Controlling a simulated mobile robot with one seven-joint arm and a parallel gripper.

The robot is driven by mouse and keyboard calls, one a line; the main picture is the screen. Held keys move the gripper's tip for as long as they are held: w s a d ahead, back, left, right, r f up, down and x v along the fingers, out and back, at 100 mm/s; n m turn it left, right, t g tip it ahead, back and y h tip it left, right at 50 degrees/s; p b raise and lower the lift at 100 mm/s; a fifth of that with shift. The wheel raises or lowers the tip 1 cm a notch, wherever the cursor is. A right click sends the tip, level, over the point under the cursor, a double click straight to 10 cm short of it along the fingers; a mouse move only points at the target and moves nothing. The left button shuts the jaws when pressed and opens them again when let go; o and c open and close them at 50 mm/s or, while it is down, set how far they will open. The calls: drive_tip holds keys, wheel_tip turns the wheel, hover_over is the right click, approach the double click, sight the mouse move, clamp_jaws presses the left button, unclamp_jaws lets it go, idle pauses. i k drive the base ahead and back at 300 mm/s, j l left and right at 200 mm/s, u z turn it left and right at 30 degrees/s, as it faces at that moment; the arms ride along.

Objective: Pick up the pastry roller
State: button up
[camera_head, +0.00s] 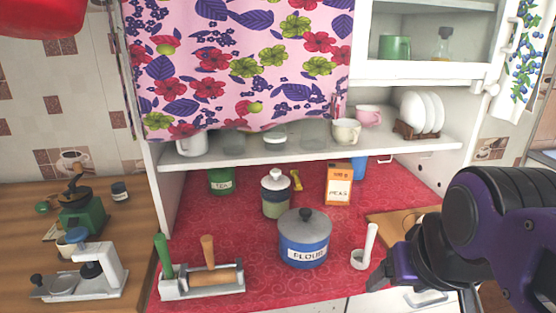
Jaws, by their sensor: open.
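The pastry roller (212,281) has a light wooden cylinder and an upright orange-brown handle. It rests in a pale grey holder (172,294) at the front left of the red-covered counter. A green-handled tool (165,258) stands in the same holder, left of the roller. My gripper (378,283) is at the right, seen from the side near the counter's front edge. It is open, well apart from the roller, and no object shows in it. Part of it is hidden by its own dark wrist.
A blue flour canister (304,243) stands between roller and gripper. A white mortar with pestle (364,252) is close to my gripper. A white-and-green canister (275,197), a tea tin (221,181) and an orange peas box (338,185) stand behind. A shelf (300,148) overhangs the counter.

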sight(207, 245)
drive_tip(key=j+u, duration=0.2)
drive_tip(key=u, duration=0.25)
drive_tip(key=k+j+u, duration=0.1)
drive_tip(key=u, duration=0.4)
drive_tip(key=j+z, duration=0.1)
drive_tip(key=z, duration=1.15)
drive_tip(key=u, duration=1.2)
drive_tip(key=i+j+z, duration=0.1)
drive_tip(key=j+z, duration=0.2)
drive_tip(key=z, duration=0.15)
drive_tip(key=j+z, duration=0.25)
drive_tip(key=z, duration=0.15)
drive_tip(key=k+l+z, duration=0.1)
drive_tip(key=k+l, duration=0.2)
drive_tip(key=k, duration=0.1)
